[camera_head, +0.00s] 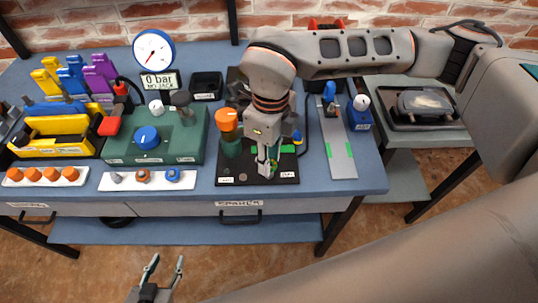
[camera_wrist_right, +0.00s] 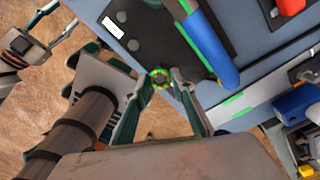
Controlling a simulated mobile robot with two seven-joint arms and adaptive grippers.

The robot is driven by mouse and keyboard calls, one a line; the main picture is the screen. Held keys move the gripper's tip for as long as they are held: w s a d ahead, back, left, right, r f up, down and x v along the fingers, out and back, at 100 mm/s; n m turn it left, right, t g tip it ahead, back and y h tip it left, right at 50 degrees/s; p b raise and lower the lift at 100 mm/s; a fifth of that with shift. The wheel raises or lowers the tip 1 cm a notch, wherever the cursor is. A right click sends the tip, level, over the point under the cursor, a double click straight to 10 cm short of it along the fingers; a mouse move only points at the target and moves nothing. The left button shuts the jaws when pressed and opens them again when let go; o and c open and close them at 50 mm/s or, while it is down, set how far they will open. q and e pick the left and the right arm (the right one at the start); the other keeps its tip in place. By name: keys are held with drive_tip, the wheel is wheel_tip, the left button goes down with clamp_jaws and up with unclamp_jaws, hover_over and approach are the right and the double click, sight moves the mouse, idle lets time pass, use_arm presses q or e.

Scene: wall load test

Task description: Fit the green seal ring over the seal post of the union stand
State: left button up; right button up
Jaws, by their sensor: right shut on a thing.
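The green seal ring (camera_wrist_right: 160,78) is between the fingertips of my right gripper (camera_wrist_right: 160,82), which is shut on it. In the head view my right gripper (camera_head: 267,168) points down over the right front part of the black base of the union stand (camera_head: 230,184), and a bit of the green ring (camera_head: 274,167) shows at its tips. I cannot tell the seal post apart; my gripper and arm cover that part. I cannot tell whether the ring touches the base. My left gripper (camera_head: 163,273) is open and empty, off the bench's front edge.
A blue handle (camera_wrist_right: 217,58) lies close by in the wrist view. A grey rail plate (camera_head: 337,140) is to the right. A white parts strip (camera_head: 148,179) is to the left.

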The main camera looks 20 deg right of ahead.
drive_tip(key=shift+f+b, duration=0.35)
drive_tip(key=shift+f, duration=0.4)
drive_tip(key=o, duration=1.1)
drive_tip(key=shift+r, duration=0.15)
drive_tip(key=shift+r+p, duration=0.95)
drive_tip(key=shift+r, duration=0.6)
drive_tip(key=shift+r+p, duration=1.2)
drive_tip(key=shift+r, duration=1.15)
